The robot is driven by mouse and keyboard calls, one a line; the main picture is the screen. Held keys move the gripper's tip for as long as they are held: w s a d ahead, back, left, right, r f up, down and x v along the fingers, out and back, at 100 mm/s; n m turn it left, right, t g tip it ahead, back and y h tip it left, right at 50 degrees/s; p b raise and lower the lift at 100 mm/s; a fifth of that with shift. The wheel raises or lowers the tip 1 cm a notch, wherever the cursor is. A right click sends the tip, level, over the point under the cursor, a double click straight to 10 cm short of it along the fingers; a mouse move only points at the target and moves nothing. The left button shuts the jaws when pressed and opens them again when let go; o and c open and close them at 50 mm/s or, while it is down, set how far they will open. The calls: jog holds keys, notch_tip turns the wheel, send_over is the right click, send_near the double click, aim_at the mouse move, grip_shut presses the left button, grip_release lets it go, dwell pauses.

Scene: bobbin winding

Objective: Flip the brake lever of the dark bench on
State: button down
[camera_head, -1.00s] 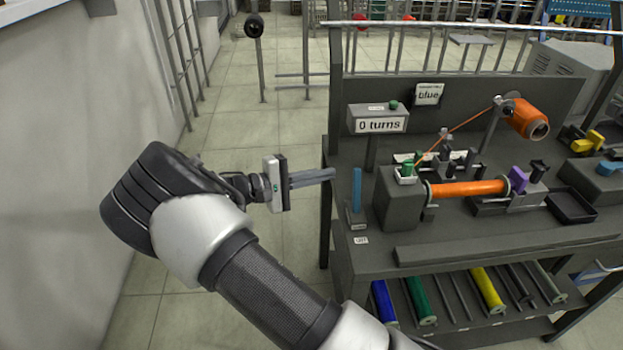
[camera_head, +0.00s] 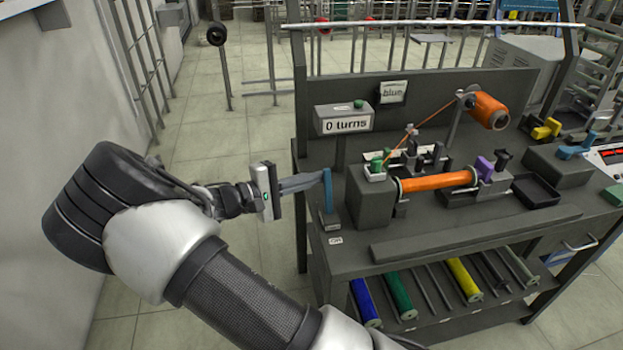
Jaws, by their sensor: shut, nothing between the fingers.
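The blue brake lever (camera_head: 329,195) stands roughly upright on a small dark base at the near left corner of the dark bench (camera_head: 440,238). A small white label (camera_head: 335,240) sits on the bench just in front of its base; its print is too small to read surely. My gripper (camera_head: 322,178) comes in from the left, fingers level and pointing right. It is shut and empty. Its fingertips are at the left side of the lever's upper part; whether they touch it I cannot tell.
Right of the lever stand a grey winder block (camera_head: 369,197) and an orange bobbin (camera_head: 438,181). A display (camera_head: 345,124) behind reads "0 turns", and a card (camera_head: 392,92) reads "blue". Floor left of the bench is clear.

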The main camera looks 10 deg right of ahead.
jog(key=s+m, duration=0.1)
jog(key=s+m+h+b, duration=0.1)
jog(key=m, duration=0.1)
jog(key=shift+s+r+t, duration=0.3)
jog(key=shift+s+r, duration=0.05)
jog(key=shift+r, duration=0.05)
jog(key=shift+s+m+h+b, duration=0.35)
jog(key=shift+s+m+h, duration=0.15)
jog(key=shift+s+m, duration=1.25)
jog(key=p+v, duration=0.1)
jog(key=v, duration=1.6)
jog(key=shift+a+p, duration=0.2)
jog(key=shift+p, duration=0.15)
